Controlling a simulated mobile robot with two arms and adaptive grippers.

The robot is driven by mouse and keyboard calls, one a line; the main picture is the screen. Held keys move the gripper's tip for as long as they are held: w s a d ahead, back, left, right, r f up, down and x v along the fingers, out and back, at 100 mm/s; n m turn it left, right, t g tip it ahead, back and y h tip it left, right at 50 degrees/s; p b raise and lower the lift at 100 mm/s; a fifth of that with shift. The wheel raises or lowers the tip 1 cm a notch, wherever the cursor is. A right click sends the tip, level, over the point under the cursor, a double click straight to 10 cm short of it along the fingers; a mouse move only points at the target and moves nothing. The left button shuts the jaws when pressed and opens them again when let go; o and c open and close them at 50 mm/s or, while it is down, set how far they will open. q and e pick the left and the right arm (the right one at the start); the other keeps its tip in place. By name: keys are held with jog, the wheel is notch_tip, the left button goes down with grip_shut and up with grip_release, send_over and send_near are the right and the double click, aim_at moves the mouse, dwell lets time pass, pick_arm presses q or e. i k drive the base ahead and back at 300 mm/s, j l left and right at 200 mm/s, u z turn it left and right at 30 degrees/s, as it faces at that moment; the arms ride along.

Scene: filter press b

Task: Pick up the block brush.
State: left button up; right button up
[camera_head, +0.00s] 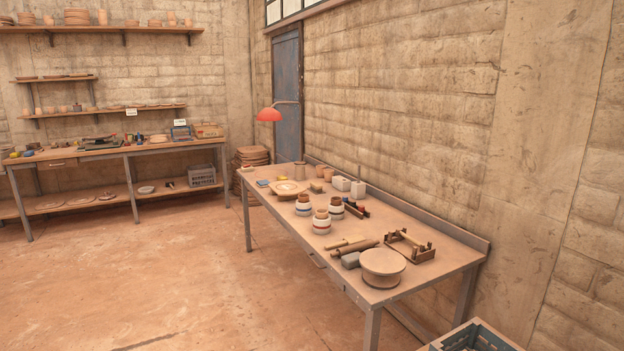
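I cannot pick out the block brush with certainty at this distance. A small grey block-shaped thing (350,260) lies near the front edge of the right-hand table, between a dark roller (360,247) and a round turntable (383,261); I cannot tell whether it has bristles. Small dark and red items (357,210) lie farther back on the same table, beside the jars. Neither of my grippers is in view.
The table (441,254) also holds a wooden rack (409,246), banded jars (321,222), white blocks (341,183) and a shallow dish (287,188). A blue crate (470,331) stands at bottom right. A workbench (75,153) stands far left. The floor (170,280) between is clear.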

aim_at(315, 186)
jog(key=i+j, duration=0.15)
jog(key=i, duration=0.65)
jog(key=i+j, duration=0.15)
jog(key=i, duration=0.7)
jog(key=i+j, duration=0.15)
jog(key=i, duration=0.65)
jog(key=u, duration=0.4)
jog(key=i+j+u, duration=0.1)
jog(key=u, duration=0.3)
jog(key=i+u, duration=0.1)
jog(key=u, duration=0.65)
jog(key=i, duration=2.5)
jog(key=j, duration=0.1)
